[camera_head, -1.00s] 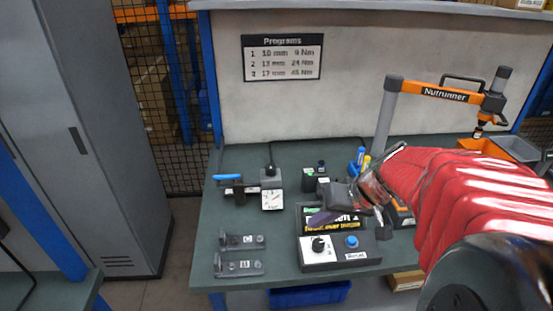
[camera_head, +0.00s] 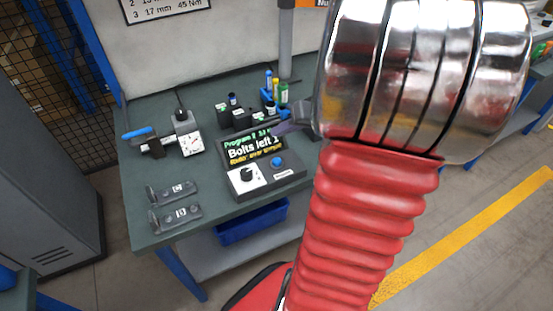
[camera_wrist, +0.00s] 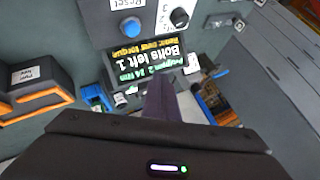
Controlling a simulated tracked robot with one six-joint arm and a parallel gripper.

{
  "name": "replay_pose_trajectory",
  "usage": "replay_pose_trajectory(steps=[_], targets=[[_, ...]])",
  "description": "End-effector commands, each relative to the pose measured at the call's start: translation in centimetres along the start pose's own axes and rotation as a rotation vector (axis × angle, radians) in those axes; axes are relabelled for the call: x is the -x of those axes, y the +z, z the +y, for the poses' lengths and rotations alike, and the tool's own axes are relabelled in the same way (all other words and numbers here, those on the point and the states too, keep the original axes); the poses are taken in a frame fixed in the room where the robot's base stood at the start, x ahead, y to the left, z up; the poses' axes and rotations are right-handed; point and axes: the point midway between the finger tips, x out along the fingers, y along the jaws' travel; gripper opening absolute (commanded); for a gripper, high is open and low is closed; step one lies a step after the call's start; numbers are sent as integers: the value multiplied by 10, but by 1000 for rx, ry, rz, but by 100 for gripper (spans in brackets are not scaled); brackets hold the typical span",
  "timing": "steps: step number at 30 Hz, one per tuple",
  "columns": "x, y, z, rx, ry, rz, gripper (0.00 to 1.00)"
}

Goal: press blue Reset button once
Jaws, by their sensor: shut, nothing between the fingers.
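The blue Reset button (camera_head: 277,161) sits on the right of a dark control box (camera_head: 290,178) on the bench. It also shows near the top of the wrist view (camera_wrist: 130,27), beside its "Reset" label. A black dial (camera_head: 247,174) is on a white plate left of the button. Behind them a screen (camera_head: 245,149) reads "Bolts left 1". My gripper (camera_head: 281,130) is shut and empty, above the back right of the screen in the head view. In the wrist view its fingers (camera_wrist: 160,82) point toward the screen, apart from the button. Whether anything touches the screen cannot be told.
Two grey brackets (camera_head: 174,192) lie at the bench's left. Small black blocks (camera_head: 233,116) and coloured bottles (camera_head: 283,92) stand behind the screen. A blue bin (camera_head: 250,222) is under the bench.

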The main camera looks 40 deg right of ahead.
Motion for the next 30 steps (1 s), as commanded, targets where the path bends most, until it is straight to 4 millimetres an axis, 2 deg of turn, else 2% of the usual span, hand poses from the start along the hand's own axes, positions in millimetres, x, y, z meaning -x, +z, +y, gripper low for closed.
replay_pose_trajectory(steps=[30], targets=[[-60, 44, 43, -1, -1, -2, 0]])
